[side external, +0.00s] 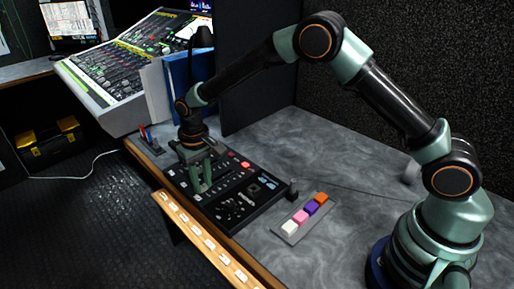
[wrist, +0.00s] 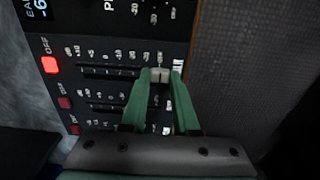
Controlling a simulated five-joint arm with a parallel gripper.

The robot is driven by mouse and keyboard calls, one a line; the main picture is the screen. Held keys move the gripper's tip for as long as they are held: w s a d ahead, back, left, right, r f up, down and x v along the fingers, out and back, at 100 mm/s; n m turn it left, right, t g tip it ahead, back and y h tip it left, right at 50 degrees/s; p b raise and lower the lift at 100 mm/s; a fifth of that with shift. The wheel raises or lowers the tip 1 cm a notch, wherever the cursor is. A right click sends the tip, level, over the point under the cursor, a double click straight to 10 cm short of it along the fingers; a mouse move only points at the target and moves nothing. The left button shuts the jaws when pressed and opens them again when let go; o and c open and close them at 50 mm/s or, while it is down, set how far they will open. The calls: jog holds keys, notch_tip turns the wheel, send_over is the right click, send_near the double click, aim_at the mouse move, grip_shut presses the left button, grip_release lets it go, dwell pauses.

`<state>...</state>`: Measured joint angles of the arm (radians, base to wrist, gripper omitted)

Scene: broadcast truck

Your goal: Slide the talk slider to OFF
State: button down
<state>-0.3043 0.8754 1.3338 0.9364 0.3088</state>
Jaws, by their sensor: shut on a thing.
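My gripper (side external: 201,188) points down onto a black control panel (side external: 238,204) on the table in the side view. In the wrist view my gripper (wrist: 161,76) is shut on a pale slider cap (wrist: 160,76). The cap sits toward the right end of a horizontal slot (wrist: 108,73) with scale marks above it. A lit red square (wrist: 49,65) is at the left of this row, with small lettering that appears to read OFF. I cannot read a "talk" label. In the side view the fingers hide the cap.
Darker red squares (wrist: 65,103) mark lower rows in the wrist view. In the side view, a strip of coloured blocks (side external: 304,219) lies right of the panel. A blue upright binder (side external: 190,80) stands behind my gripper. The grey table (side external: 345,165) is mostly clear at right.

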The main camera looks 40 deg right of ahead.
aim_at(202, 187)
jog(key=c, duration=0.6)
grip_release()
jog(key=shift+a, duration=0.2)
jog(key=shift+c, duration=0.2)
jog(key=shift+r, duration=0.1)
notch_tip(202, 187, up, 12)
